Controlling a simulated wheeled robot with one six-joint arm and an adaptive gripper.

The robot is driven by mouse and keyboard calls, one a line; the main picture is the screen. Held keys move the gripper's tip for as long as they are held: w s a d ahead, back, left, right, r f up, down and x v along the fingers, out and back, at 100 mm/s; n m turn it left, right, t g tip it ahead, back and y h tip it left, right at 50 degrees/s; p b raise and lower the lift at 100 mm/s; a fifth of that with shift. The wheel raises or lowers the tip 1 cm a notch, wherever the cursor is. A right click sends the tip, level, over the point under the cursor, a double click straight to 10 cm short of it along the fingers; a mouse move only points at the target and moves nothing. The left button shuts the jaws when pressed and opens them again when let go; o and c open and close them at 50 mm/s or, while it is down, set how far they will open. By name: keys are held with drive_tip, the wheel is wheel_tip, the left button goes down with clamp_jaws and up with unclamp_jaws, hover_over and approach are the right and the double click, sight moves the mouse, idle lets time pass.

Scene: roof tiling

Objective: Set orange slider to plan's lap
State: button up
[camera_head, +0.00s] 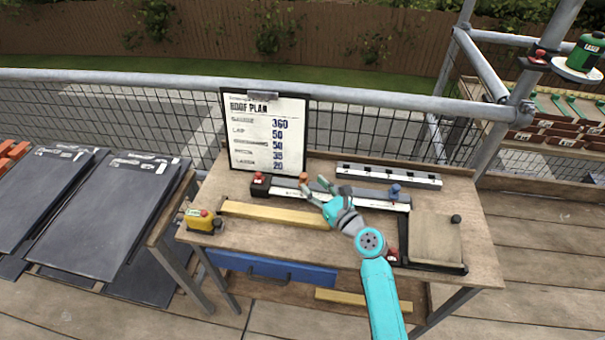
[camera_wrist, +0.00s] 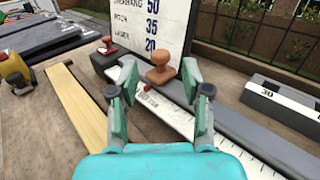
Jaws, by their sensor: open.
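The orange slider (camera_head: 304,177) sits on a scaled rail (camera_head: 345,197) on the workbench. In the wrist view the orange slider (camera_wrist: 162,70) stands just beyond and between my fingertips, on the white scale (camera_wrist: 170,112). My gripper (camera_head: 314,188) is open, its fingers on either side of the slider's line; I cannot tell whether they touch it. The roof plan (camera_head: 267,133) stands at the back of the bench and reads gauge 360, lap 50, with further lines 50, 35 and 20. It shows partly in the wrist view (camera_wrist: 150,28).
A red knob (camera_head: 259,177) on a dark block is at the rail's left end, and a blue knob (camera_head: 394,190) is towards its right. A wooden batten (camera_head: 285,215) lies in front. A yellow device (camera_head: 203,220) sits at the left edge. Another scale (camera_head: 388,176) lies behind.

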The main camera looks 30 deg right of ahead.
sight(306, 178)
drive_tip(key=w, duration=0.4)
drive_tip(key=w+a, duration=0.1)
drive_tip(key=shift+w, duration=0.4)
clamp_jaws()
